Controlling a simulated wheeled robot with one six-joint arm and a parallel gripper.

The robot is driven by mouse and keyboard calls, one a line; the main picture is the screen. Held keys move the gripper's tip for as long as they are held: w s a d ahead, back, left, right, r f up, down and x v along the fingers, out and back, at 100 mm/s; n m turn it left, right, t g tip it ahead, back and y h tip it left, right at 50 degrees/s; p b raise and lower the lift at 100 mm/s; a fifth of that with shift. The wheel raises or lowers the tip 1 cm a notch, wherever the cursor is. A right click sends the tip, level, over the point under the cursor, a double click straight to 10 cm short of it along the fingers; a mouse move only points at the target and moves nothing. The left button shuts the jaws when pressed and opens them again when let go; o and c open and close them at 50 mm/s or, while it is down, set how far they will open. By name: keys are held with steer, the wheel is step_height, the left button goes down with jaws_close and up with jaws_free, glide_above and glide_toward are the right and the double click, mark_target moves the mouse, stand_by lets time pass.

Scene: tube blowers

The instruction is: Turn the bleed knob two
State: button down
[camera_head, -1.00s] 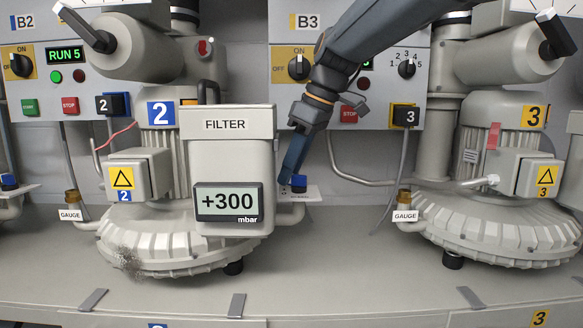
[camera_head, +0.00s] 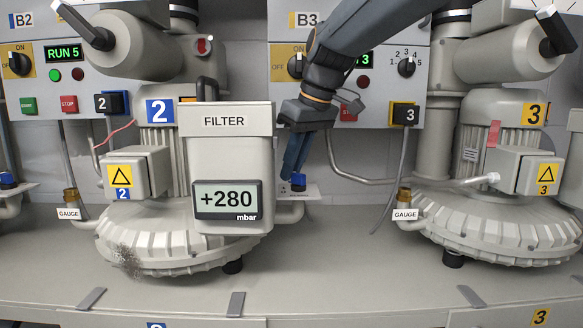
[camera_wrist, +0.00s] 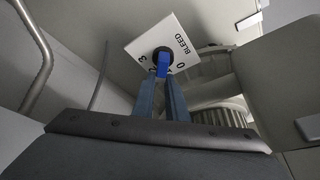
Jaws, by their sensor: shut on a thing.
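The blue bleed knob (camera_head: 299,181) is on the pipe to the right of blower 2, behind the filter's right edge. In the wrist view the knob (camera_wrist: 163,65) sits in front of a white plate marked BLEED (camera_wrist: 180,42), with digits around it, partly hidden. My gripper (camera_head: 293,176) reaches down to the knob. In the wrist view its two blue fingers (camera_wrist: 163,80) are shut on the knob. The gauge display (camera_head: 227,200) on the filter reads +280 mbar.
The filter housing (camera_head: 229,150) stands close to the left of my gripper. Blower 3 (camera_head: 500,225) and its gauge pipe (camera_head: 405,200) are to the right. Panel B3 (camera_head: 380,95) is behind my arm. The bench between the blowers is clear.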

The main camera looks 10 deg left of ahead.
mark_target(297, 186)
steer(key=m, duration=0.2)
steer(key=m+t+h+p, duration=0.1)
steer(key=m, duration=0.1)
steer(key=m+h, duration=0.1)
steer(key=m, duration=0.1)
steer(key=shift+w+d+r+t+p, duration=0.1)
steer(key=shift+w+d+t+p, duration=0.2)
steer(key=shift+d+p, duration=0.05)
steer(key=m, duration=0.2)
steer(key=m+h, duration=0.1)
steer(key=m, duration=0.1)
steer(key=m+h, duration=0.1)
steer(key=m, duration=0.1)
steer(key=shift+w+d+t, duration=0.15)
steer(key=shift+d+t, duration=0.15)
steer(key=shift+d, duration=0.1)
steer(key=c, duration=1.8)
jaws_free()
steer(key=shift+o, duration=0.2)
steer(key=b+v, duration=0.2)
steer(key=v, duration=0.5)
steer(key=shift+r, duration=0.35)
steer(key=shift+o, duration=0.2)
